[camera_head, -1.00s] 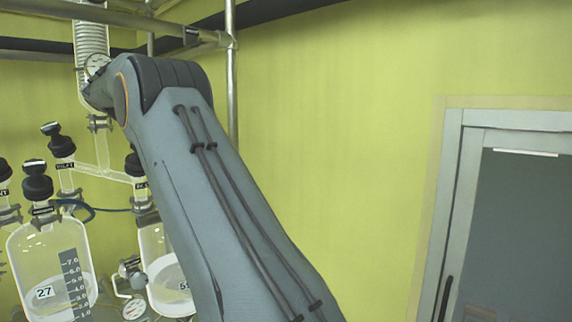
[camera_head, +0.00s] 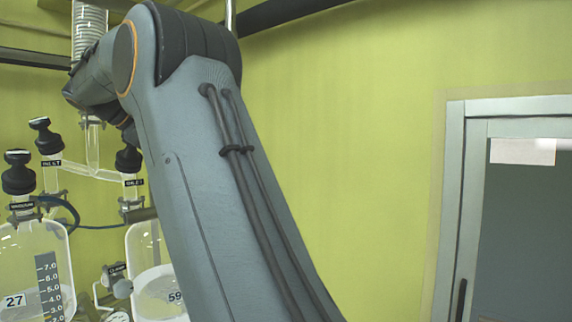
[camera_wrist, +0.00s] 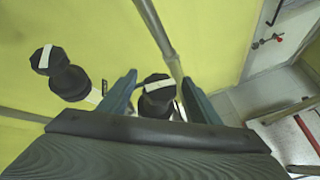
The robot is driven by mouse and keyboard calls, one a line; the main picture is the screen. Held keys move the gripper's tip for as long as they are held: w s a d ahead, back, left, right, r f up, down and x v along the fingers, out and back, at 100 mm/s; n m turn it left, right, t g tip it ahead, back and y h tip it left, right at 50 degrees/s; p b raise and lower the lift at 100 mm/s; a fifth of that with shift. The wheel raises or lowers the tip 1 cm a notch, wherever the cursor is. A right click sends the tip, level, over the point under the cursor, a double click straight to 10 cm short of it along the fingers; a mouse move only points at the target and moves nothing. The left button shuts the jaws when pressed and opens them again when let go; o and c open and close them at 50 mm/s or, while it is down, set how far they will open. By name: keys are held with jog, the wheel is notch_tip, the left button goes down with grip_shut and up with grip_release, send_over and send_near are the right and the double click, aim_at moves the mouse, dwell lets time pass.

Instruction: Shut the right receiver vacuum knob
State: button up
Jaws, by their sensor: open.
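In the wrist view my gripper (camera_wrist: 154,88) is open, with one blue-grey finger on each side of a black knob (camera_wrist: 158,104). A white stripe runs crosswise on the knob's top. I cannot tell whether either finger touches it, and no label can be read there. In the head view the right receiver (camera_head: 150,262), a clear vessel marked 59, is partly hidden behind my arm. A black knob (camera_head: 128,159) stands on its neck, just left of my arm. My gripper's fingers are hidden in the head view.
Another black knob (camera_wrist: 66,80) with a white stripe is left of my gripper in the wrist view. The left vessel (camera_head: 28,265), marked 27, has black knobs (camera_head: 18,175) above it. A vertical metal pole (camera_wrist: 160,30) rises close behind the fingers. A door (camera_head: 520,230) is at right.

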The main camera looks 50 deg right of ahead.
jog(key=shift+f+n+t+h+b, duration=0.2)
jog(key=shift+n+t+b, duration=0.7)
jog(key=shift+b, duration=1.6)
jog(key=shift+n+t+h+b, duration=0.3)
jog(key=shift+n+t+b, duration=0.55)
jog(key=shift+b, duration=1.65)
jog(key=n+t+b, duration=0.1)
jog(key=b, duration=0.1)
jog(key=shift+b, duration=0.35)
